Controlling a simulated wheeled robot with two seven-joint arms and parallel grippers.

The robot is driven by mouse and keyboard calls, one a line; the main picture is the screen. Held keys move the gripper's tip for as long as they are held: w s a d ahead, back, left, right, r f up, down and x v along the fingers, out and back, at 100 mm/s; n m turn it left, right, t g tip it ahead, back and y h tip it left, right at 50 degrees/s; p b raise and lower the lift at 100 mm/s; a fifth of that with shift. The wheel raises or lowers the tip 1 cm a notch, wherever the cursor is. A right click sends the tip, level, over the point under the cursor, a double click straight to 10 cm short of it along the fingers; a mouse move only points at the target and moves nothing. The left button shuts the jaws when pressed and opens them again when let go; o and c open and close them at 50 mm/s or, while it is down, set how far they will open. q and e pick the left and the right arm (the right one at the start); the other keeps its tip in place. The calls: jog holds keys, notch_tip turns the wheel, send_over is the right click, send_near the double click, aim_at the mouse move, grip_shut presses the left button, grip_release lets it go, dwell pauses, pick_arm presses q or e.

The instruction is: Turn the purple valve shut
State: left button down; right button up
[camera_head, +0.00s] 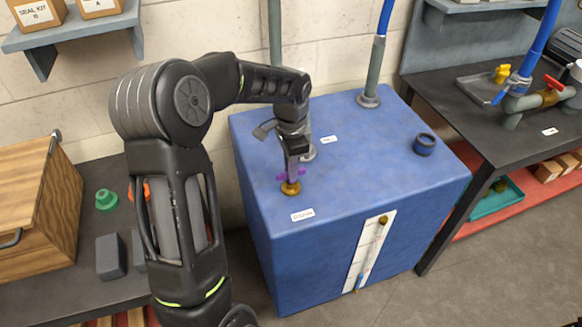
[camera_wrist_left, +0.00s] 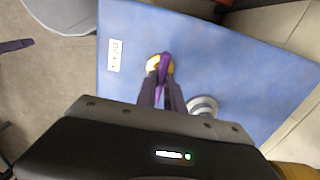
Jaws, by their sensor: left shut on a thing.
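The purple valve (camera_head: 281,178) sits on a brass fitting (camera_head: 291,188) on top of the blue tank (camera_head: 370,160), towards its left side. My left gripper (camera_head: 292,172) comes down on it from above and is shut on the purple handle. In the left wrist view the purple handle (camera_wrist_left: 164,64) stands out between the fingertips (camera_wrist_left: 162,84), with the brass fitting (camera_wrist_left: 153,64) beside it. The gripper hides part of the handle. My right gripper is not in view.
A grey pipe (camera_head: 368,99) rises from the tank's back, and a dark round cap (camera_head: 424,144) sits at its right. A workbench (camera_head: 500,135) with pipes stands at the right. A wooden box (camera_head: 30,215) and green knob (camera_head: 106,199) are at the left.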

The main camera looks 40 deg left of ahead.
pick_arm(q)
jog(key=c, duration=1.5)
grip_release()
jog(key=shift+o, duration=0.2)
jog(key=shift+r, duration=0.15)
notch_tip(320, 180, up, 8)
jog(key=shift+f, duration=0.25)
